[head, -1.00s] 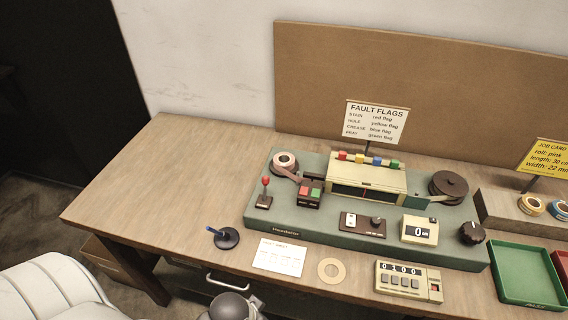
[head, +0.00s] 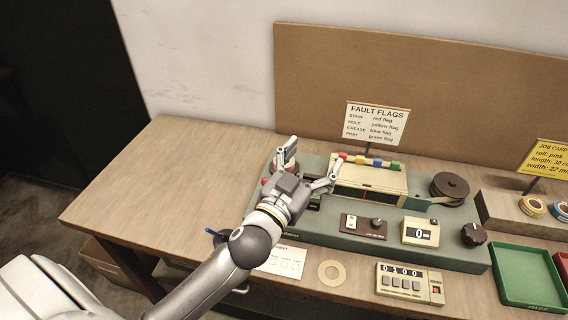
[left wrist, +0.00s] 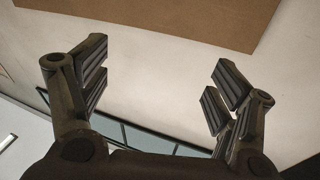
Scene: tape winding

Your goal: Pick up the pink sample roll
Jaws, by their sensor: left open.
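A small pinkish-brown roll (head: 276,164) with a pale core sits at the left end of the green tape-winding machine (head: 262,222). It is mostly hidden behind my left gripper, and I cannot tell if it is the pink sample roll. My left gripper (head: 314,154) is above the machine's left part, one finger in front of the roll, the other near the coloured flags. It is open. In the left wrist view its fingers (left wrist: 158,88) are wide apart with nothing between them. My right gripper is not in view.
A green tray (head: 525,277) is in front. The "FAULT FLAGS" sign (head: 376,122) stands behind the machine. The table's left part is clear.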

